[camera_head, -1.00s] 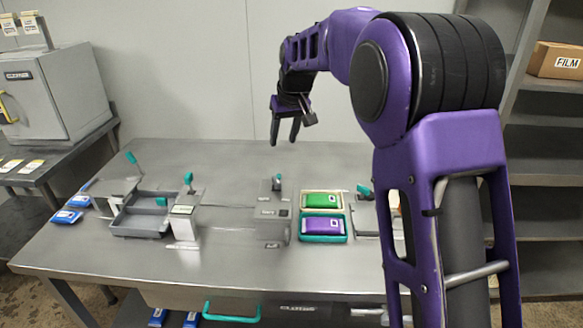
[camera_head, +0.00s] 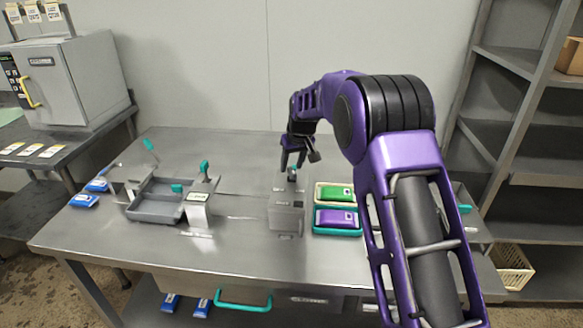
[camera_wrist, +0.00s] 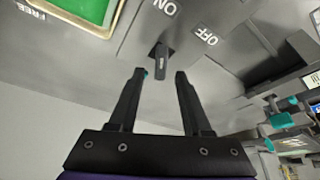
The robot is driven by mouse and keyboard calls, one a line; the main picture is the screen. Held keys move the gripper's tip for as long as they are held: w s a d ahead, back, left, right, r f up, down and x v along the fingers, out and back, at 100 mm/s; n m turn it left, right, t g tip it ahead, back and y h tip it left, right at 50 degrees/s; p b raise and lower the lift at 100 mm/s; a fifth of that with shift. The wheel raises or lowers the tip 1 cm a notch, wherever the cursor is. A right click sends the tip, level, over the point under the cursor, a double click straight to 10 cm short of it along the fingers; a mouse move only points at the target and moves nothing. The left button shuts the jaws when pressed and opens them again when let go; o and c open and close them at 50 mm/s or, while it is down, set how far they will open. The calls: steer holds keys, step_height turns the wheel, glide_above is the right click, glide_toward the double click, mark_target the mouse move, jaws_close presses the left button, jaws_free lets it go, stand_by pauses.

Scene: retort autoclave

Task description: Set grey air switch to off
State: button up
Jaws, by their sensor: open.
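The grey air switch is a small dark lever (camera_wrist: 161,62) on a grey box (camera_head: 286,214) near the middle of the table. In the wrist view its panel bears an ON label (camera_wrist: 166,8) and an OFF label (camera_wrist: 207,35), both upside down. The lever stands between the labels' sides; which setting it is in I cannot tell. My gripper (camera_wrist: 160,75) is open and points at the panel, with the lever's end between or just beyond its fingertips; contact is not clear. In the head view my gripper (camera_head: 293,165) is right above the box.
Green and purple packs in trays (camera_head: 337,230) sit directly right of the box. A grey tray fixture (camera_head: 155,213) with teal-tipped levers stands to the left. A grey oven-like cabinet (camera_head: 75,85) is at the far left. Shelving (camera_head: 500,130) stands at right.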

steer(key=shift+w+a+f, duration=0.1)
steer(key=shift+w+f, duration=0.15)
steer(key=shift+f, duration=0.35)
jaws_close()
